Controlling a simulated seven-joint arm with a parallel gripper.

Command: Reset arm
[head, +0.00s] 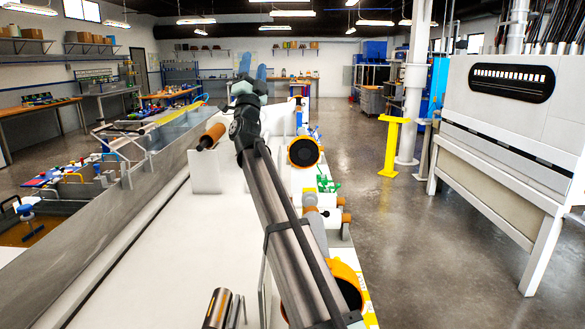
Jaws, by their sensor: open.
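My arm reaches forward from the bottom centre of the head view, over the white machine top. My gripper (253,70) is at its far end, pointing away from me. Two blue finger-like parts stand apart there, and the gripper is open. I see nothing held between them. The wrist hides part of what lies beyond it.
A bath with amber liquid (22,232) lies at the left, behind a long grey metal wall (95,232). An orange-brown roller (212,135) is left of my wrist. A yellow post (390,147) and white cabinet (500,130) stand right. Floor between is clear.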

